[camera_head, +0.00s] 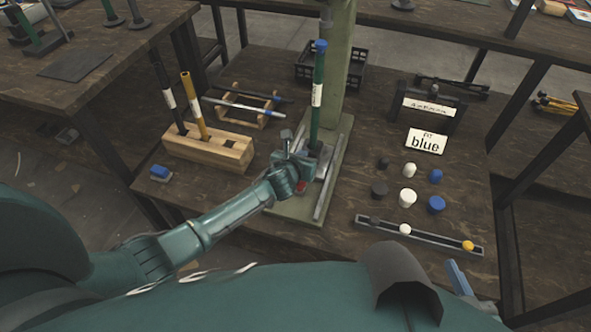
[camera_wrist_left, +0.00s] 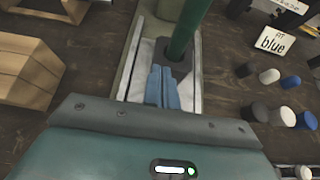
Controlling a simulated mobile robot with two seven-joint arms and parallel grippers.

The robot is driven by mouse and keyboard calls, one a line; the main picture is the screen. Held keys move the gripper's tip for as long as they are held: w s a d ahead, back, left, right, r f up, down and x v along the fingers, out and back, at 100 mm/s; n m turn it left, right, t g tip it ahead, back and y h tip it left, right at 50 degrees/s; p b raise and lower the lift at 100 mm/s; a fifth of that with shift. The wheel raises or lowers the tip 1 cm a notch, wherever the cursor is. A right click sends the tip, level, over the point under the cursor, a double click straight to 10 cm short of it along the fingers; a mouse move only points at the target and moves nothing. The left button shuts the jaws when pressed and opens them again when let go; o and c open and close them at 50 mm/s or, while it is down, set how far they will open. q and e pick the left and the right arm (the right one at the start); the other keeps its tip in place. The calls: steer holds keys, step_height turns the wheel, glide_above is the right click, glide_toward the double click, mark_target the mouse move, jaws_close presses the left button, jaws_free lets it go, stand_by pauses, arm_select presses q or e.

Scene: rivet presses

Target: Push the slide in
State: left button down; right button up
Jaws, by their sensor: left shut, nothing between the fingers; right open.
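The press (camera_head: 341,75) has a pale green column and a base with metal rails. A dark slide block (camera_wrist_left: 181,58) sits between the rails, and a green tube (camera_head: 319,100) with a blue cap and a white label stands upright in it. My left gripper (camera_head: 305,165) is at the near side of the slide. In the left wrist view its blue fingers (camera_wrist_left: 162,80) are together and empty, pointing at the block; contact is unclear. The gripper partly hides the slide in the head view. My right gripper (camera_head: 458,278) shows only partly at the lower right.
A wooden block (camera_head: 208,148) holding a black and a yellow tube stands left. A sign reading "blue" (camera_head: 426,141) stands right, near loose caps (camera_head: 407,198) and a narrow tray (camera_head: 420,237). A black crate (camera_head: 330,65) is behind the column.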

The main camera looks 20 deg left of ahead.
mark_target(307, 146)
arm_select(q)
steer(key=w+b, duration=0.1)
steer(key=w, duration=0.3)
steer(key=shift+w+d+f, duration=0.1)
steer(key=shift+w, duration=0.5)
steer(key=shift+r, duration=0.25)
arm_select(e)
steer(key=shift+w+a+f+n, duration=0.15)
steer(key=shift+a+f+n, duration=0.25)
steer(key=shift+f, duration=0.35)
